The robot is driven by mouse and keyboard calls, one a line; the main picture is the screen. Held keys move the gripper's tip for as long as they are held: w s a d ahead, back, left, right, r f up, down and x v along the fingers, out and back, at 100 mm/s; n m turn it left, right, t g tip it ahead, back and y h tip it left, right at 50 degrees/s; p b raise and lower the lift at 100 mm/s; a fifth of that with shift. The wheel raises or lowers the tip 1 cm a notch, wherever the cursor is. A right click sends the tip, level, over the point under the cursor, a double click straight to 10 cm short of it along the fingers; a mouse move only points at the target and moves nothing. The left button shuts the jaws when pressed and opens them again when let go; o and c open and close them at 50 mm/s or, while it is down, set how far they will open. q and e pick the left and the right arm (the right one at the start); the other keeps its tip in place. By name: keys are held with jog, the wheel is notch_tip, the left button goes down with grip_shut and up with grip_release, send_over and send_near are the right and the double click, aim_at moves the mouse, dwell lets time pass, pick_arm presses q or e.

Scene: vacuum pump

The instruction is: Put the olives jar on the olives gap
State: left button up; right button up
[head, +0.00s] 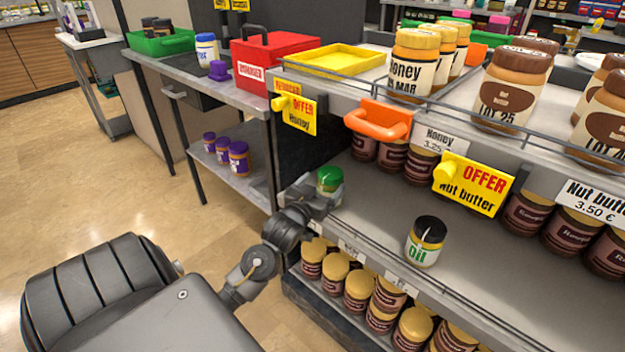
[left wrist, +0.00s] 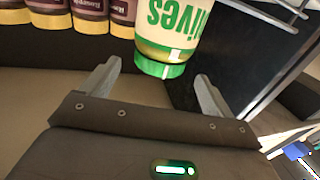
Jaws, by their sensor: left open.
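The olives jar (head: 331,179) has a green lid and stands upright on the middle shelf (head: 372,228), near its left end. In the left wrist view the olives jar (left wrist: 172,35) appears upside down, with "ives" in green on a pale label. My left gripper (head: 322,198) is low beside the jar. In the left wrist view my left gripper (left wrist: 159,72) is open, with the jar's lid between its fingertips and space on both sides. I cannot tell any contact. No gap marked for olives is readable. My right gripper is out of view.
An oil jar (head: 426,241) with a black lid stands on the shelf to the right. Nut butter jars (head: 511,87) and honey jars (head: 413,63) fill the top shelf. A wire rail (head: 450,103) and yellow offer signs (head: 473,185) edge it. A red box (head: 270,58) stands left.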

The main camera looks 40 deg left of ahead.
pick_arm(q)
jog(key=v, duration=0.6)
jog(key=shift+p, duration=0.3)
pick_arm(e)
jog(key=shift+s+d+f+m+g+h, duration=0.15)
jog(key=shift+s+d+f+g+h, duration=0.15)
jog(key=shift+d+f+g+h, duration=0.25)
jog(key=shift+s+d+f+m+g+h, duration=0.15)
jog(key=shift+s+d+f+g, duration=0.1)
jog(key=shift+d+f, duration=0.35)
pick_arm(q)
jog(key=shift+s, duration=0.1)
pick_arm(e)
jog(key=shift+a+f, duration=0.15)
pick_arm(q)
jog(key=s+d+f+m+g+h, duration=0.2)
jog(key=s+d+f+h, duration=0.1)
jog(key=d, duration=0.5)
jog(key=s+d+f+m+g+h, duration=0.2)
jog(key=s+d, duration=0.4)
jog(key=d, duration=0.3)
jog(key=s+d+f+m+g+h, duration=0.1)
jog(key=s+d+f+m+h, duration=0.2)
jog(key=d, duration=0.6)
jog(key=shift+s+f+g+h, duration=0.35)
jog(key=shift+s+f, duration=0.2)
jog(key=shift+s, duration=0.25)
